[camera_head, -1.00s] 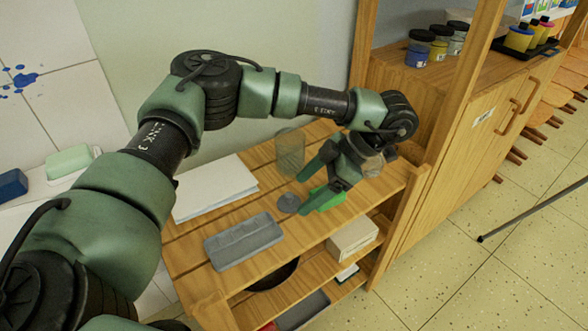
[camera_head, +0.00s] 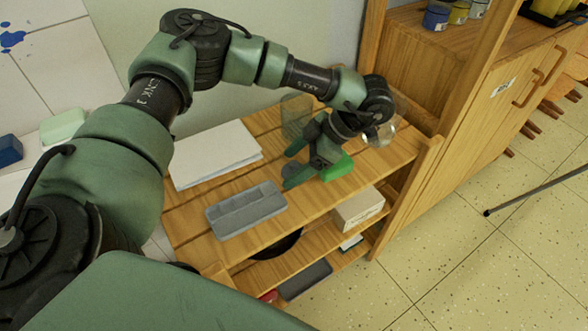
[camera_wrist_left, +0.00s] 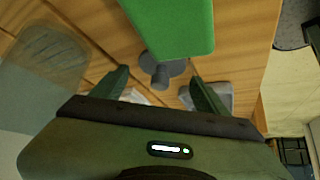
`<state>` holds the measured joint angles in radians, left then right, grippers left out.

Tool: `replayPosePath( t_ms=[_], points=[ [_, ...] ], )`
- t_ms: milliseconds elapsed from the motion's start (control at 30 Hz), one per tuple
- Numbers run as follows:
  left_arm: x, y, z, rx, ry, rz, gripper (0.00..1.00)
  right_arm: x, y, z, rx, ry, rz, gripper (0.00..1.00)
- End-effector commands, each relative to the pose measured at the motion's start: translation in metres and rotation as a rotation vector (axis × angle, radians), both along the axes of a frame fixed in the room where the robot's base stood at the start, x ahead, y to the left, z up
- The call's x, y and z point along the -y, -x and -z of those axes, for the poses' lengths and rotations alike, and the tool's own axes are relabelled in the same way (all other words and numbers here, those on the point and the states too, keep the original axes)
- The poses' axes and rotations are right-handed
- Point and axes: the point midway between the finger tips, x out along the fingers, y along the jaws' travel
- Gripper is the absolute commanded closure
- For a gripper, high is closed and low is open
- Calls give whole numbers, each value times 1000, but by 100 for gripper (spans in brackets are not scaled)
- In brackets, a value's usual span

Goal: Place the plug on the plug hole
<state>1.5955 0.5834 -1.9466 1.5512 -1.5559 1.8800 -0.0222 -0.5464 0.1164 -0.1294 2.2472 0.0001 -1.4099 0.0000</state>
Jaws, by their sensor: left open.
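The plug (camera_wrist_left: 168,70), a dark grey disc with a short stem, lies on the wooden shelf top in the left wrist view. It shows between the open fingers of my left gripper (camera_wrist_left: 158,80), a little beyond their tips, with nothing gripped. In the head view my left gripper (camera_head: 289,166) is low over the shelf, fingers pointing left, and I cannot make out the plug there. No plug hole is visible. My right gripper is not in view.
A green block (camera_head: 338,168) is close beside my left gripper. A grey tray (camera_head: 245,210), white paper (camera_head: 214,155) and a clear glass (camera_head: 295,113) share the wooden shelf top (camera_head: 190,225). A white box (camera_head: 358,208) is on a lower shelf.

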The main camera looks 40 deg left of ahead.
Motion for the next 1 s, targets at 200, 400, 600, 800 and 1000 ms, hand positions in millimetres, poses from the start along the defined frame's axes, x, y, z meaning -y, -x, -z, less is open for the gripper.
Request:
replayPosePath(
  t_ms=[200, 400, 600, 800, 1000],
  points=[
    [0, 0, 0, 0, 0, 0, 59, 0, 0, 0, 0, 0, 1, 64],
    [0, 0, -1, 0, 0, 0, 96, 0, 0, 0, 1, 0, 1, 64],
    [0, 0, -2, 0, 0, 0, 96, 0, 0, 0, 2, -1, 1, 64],
    [0, -1, -17, 2, 0, 0, 96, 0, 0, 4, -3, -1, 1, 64],
    [0, -1, -60, 4, 1, 0, 96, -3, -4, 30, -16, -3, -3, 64]
  ],
)
